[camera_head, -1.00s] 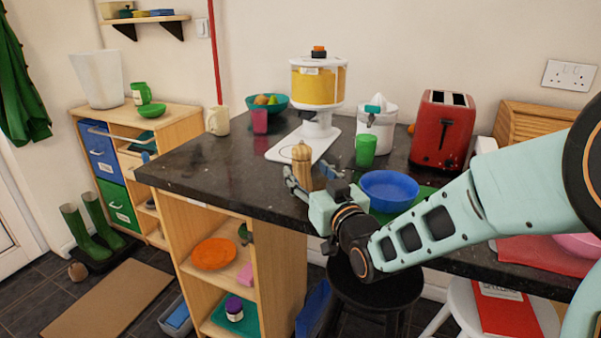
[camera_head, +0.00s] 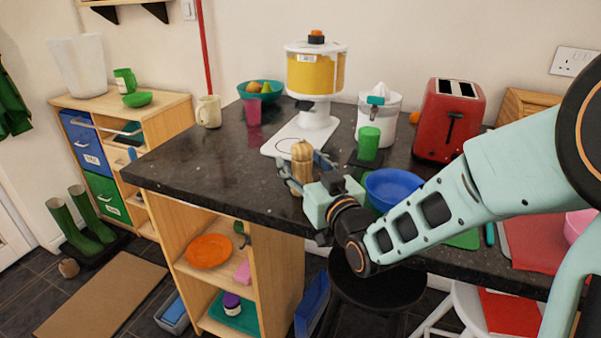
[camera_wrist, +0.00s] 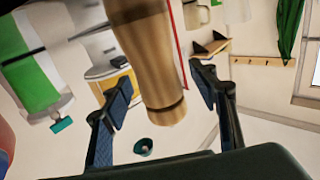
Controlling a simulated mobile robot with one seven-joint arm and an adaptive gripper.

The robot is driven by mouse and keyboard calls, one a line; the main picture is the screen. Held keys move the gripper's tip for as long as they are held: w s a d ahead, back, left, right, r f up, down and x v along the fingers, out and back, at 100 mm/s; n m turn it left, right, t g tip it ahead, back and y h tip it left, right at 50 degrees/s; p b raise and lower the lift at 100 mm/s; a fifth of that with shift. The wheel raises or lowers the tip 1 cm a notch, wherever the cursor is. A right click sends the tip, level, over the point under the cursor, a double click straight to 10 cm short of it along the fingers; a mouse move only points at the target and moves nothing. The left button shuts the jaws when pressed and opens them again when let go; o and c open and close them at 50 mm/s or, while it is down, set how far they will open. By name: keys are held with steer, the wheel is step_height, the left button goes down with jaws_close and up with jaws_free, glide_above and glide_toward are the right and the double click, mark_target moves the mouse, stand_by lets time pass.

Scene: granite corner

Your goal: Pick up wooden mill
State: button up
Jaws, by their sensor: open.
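The wooden mill (camera_head: 302,158) stands upright near the front of the dark granite counter, just in front of the white base of a dispenser. My gripper (camera_head: 305,173) is open and low over the counter, with its fingers at either side of the mill. In the wrist view the mill (camera_wrist: 148,60) comes between the two spread fingers of the gripper (camera_wrist: 158,88). Gaps show between the mill and both fingers. The gripper body hides part of the counter below the mill.
A blue bowl (camera_head: 393,187) is close to the right of my gripper. A green cup (camera_head: 368,143) stands behind the bowl. The yellow-filled dispenser (camera_head: 316,72) rises behind the mill. A red toaster (camera_head: 449,118) stands further right. The counter (camera_head: 215,160) left of the mill is mostly clear.

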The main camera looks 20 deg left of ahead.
steer(key=shift+c, duration=0.3)
steer(key=c, duration=1.3)
steer(key=shift+r, duration=0.2)
